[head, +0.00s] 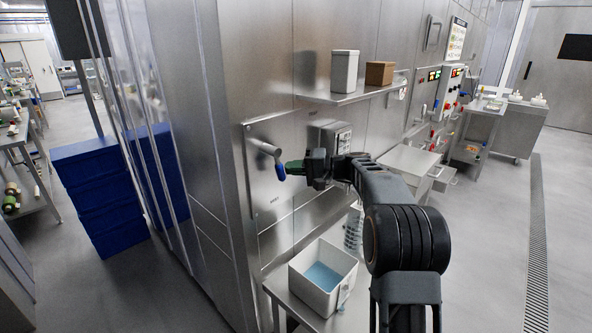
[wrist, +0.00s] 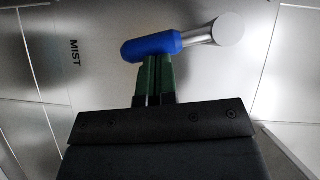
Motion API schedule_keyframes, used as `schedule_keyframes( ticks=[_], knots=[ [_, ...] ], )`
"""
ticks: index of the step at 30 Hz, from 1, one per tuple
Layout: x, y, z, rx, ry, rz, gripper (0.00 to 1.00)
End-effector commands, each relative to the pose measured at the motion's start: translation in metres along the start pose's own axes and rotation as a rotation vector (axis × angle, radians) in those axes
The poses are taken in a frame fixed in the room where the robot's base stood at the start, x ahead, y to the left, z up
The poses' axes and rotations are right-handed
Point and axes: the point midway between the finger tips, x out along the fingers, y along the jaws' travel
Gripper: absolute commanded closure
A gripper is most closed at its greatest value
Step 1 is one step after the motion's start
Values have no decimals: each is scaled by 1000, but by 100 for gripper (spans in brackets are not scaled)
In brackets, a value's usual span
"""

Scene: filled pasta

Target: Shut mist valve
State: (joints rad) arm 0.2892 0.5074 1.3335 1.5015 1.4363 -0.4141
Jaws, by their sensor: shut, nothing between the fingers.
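The mist valve is a lever on a steel wall panel, with a silver stem (head: 263,147) and a blue grip (head: 280,171). In the head view the grip hangs down and to the right from the stem. In the wrist view the blue grip (wrist: 150,46) lies nearly level, left of the round silver hub (wrist: 229,29). The word MIST (wrist: 74,54) is printed on the panel. My gripper (head: 287,167) has green fingers, pressed together and empty. In the wrist view its fingertips (wrist: 156,60) meet the lower edge of the blue grip; whether they touch is hard to tell.
A shelf (head: 345,94) with a white box (head: 344,72) and a brown box (head: 380,73) is above right. A white bin (head: 316,297) with blue contents stands on a bench below. Blue crates (head: 98,190) are stacked at left. The floor at right is clear.

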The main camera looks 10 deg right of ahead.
Motion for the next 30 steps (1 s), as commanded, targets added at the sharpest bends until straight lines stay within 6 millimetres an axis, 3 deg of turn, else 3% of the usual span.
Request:
schedule_keyframes(
  ticks=[12, 30],
  knots=[
    [8, 6, 12, 164, -2, -110, 100],
    [10, 5, 13, 196, -1, -131, 100]
  ],
)
